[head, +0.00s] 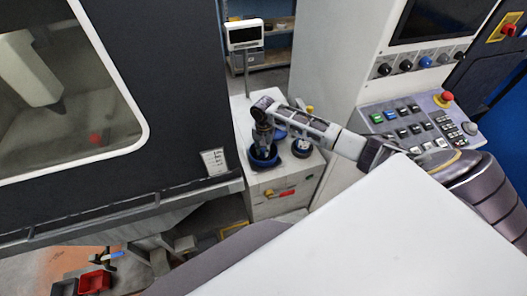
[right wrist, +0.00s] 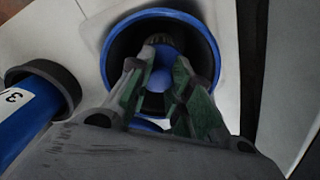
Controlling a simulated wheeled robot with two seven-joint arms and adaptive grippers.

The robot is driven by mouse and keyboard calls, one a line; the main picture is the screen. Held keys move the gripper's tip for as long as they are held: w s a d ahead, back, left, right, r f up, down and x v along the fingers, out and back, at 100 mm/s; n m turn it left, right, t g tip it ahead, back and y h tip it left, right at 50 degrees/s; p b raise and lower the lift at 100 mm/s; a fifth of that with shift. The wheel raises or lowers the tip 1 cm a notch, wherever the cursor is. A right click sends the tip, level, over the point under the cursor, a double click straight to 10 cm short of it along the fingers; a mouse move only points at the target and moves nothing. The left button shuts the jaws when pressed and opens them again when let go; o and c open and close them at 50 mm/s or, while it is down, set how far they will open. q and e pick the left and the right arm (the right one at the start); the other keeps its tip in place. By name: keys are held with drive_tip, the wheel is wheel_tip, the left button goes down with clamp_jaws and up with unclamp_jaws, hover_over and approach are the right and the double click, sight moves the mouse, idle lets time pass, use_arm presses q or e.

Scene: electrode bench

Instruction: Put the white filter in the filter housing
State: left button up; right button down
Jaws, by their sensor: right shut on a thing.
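My right gripper (head: 262,138) points down over a round dark housing with a blue rim (head: 264,163) on the white cabinet. In the right wrist view the gripper's fingers (right wrist: 160,68) reach into the mouth of this blue-rimmed housing (right wrist: 107,60). The fingers are shut on a mostly hidden piece, with blue (right wrist: 162,58) showing between them. I cannot tell whether this piece is the filter. No white filter can be made out clearly in either view. My left gripper is not in view.
A second blue-ringed round part (head: 302,149) stands just right of the housing. A blue cylinder with a dark end and white label (right wrist: 25,108) lies close left in the right wrist view. A display on a post (head: 244,35) and a button panel (head: 415,122) stand nearby.

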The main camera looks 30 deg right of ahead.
drive_tip(key=shift+f, duration=0.9)
drive_tip(key=c, duration=1.3)
unclamp_jaws()
drive_tip(key=shift+f, duration=0.1)
wheel_tip(320, 180, up, 12)
drive_tip(key=shift+b, duration=0.3)
